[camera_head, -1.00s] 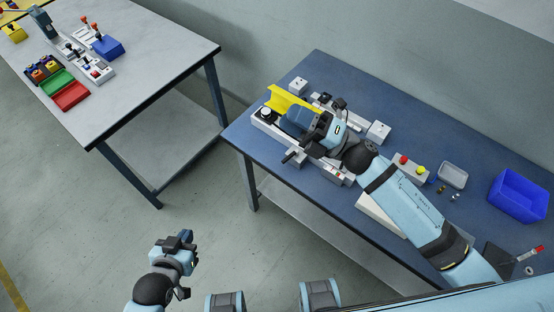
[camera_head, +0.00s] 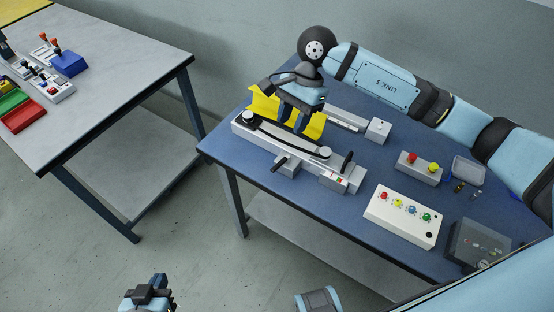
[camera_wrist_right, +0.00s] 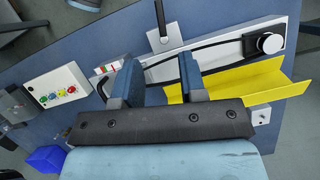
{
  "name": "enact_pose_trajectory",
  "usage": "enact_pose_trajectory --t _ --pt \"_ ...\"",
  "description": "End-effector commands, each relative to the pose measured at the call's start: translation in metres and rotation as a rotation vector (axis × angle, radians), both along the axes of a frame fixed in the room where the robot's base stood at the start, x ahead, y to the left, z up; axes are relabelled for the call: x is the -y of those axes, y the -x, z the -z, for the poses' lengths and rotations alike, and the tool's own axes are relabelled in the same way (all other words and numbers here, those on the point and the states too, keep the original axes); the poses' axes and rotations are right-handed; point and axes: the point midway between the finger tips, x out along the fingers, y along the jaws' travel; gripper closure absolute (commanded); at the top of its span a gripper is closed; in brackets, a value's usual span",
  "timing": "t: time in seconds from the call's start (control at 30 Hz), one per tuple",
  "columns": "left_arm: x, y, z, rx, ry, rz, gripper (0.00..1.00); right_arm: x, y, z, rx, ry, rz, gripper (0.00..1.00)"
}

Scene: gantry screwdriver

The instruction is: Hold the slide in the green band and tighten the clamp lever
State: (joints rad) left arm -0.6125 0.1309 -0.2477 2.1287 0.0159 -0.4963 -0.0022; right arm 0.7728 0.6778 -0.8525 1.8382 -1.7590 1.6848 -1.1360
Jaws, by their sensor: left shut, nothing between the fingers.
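The pale slide unit (camera_head: 262,139) lies on the blue table, with a curved black strip along its top. A black-handled lever (camera_head: 280,163) sticks out at its front; it also shows in the right wrist view (camera_wrist_right: 159,20). A second black handle (camera_head: 347,162) stands near the right end. Beside it is a small indicator (camera_head: 338,181) with red and green marks, too small to read. My right gripper (camera_head: 294,124) is above the unit with fingers down, apart and empty in the right wrist view (camera_wrist_right: 160,75). My left gripper (camera_head: 159,280) is shut and empty, low and clear of the table.
A yellow angled plate (camera_head: 316,124) stands behind the slide unit. A white box with coloured buttons (camera_head: 402,217) and a red-and-yellow button box (camera_head: 419,168) lie to the right. A grey box (camera_head: 478,245) is near the right edge. Another table (camera_head: 112,88) stands left.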

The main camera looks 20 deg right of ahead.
Motion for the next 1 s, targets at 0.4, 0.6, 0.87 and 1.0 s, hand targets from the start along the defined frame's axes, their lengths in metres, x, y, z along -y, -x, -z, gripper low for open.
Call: enact_pose_trajectory --t 0.4,0.6,0.87,1.0 --pt "0.0 0.0 0.006 0.0 -0.002 0.0 1.0 -0.03 0.017 0.081 -0.006 -0.004 0.001 0.62" --pt "0.0 0.0 0.006 -0.001 -0.003 0.001 1.0 -0.038 0.021 0.101 -0.004 -0.004 0.001 0.62" --pt "0.0 0.0 0.006 0.001 -0.003 0.001 1.0 -0.039 0.021 0.106 -0.003 -0.003 0.002 0.62" --pt "0.0 0.0 0.005 0.002 -0.002 0.002 1.0 -0.039 0.021 0.106 -0.003 -0.003 0.002 0.66"
